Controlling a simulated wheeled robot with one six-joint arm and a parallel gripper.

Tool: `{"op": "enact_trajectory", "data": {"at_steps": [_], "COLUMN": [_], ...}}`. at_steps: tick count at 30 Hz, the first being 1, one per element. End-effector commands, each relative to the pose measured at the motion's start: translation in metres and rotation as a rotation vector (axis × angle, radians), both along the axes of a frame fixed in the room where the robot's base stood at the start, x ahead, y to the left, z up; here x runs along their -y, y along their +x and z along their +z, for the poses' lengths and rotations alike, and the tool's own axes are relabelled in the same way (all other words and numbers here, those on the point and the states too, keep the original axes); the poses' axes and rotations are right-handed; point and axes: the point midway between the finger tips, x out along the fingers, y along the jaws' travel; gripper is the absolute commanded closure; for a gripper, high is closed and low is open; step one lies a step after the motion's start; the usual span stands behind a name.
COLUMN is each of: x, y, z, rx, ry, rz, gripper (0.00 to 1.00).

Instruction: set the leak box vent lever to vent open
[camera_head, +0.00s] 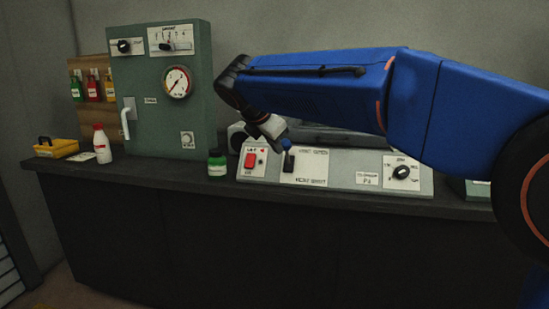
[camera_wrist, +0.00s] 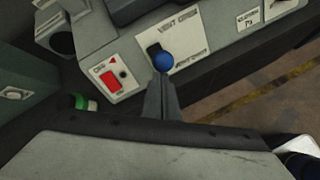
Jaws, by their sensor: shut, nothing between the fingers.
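The leak box (camera_head: 335,176) is a low grey console on the counter; it also shows in the wrist view (camera_wrist: 128,48). Its vent lever has a blue ball knob (camera_head: 286,144) and a black base on a white plate (camera_head: 305,166), lettered at its upper and lower edges. In the wrist view the blue knob (camera_wrist: 163,62) stands just beyond my fingertips and partly covers the black base (camera_wrist: 153,50). My gripper (camera_head: 277,133) is shut and empty, close to the knob; its fingers show in the wrist view (camera_wrist: 161,79). I cannot tell whether they touch the knob.
A red switch (camera_head: 251,160) is left of the lever and a black dial (camera_head: 402,172) is to its right. A green bottle (camera_head: 217,163) stands beside the box. A tall green gauge cabinet (camera_head: 150,70) stands further left. The counter's front strip is clear.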

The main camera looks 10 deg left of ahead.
Motion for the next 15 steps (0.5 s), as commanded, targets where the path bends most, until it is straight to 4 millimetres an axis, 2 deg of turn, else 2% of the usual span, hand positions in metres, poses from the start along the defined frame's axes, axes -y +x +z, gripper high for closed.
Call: {"op": "enact_trajectory", "data": {"at_steps": [4, 15], "x": [0.0, 0.0003], "y": [0.013, 0.011], "z": [0.011, 0.0124], "rx": [-0.103, -0.107], "ry": [0.001, -0.003], "rz": [-0.003, -0.001], "gripper": [1.0, 1.0]}}
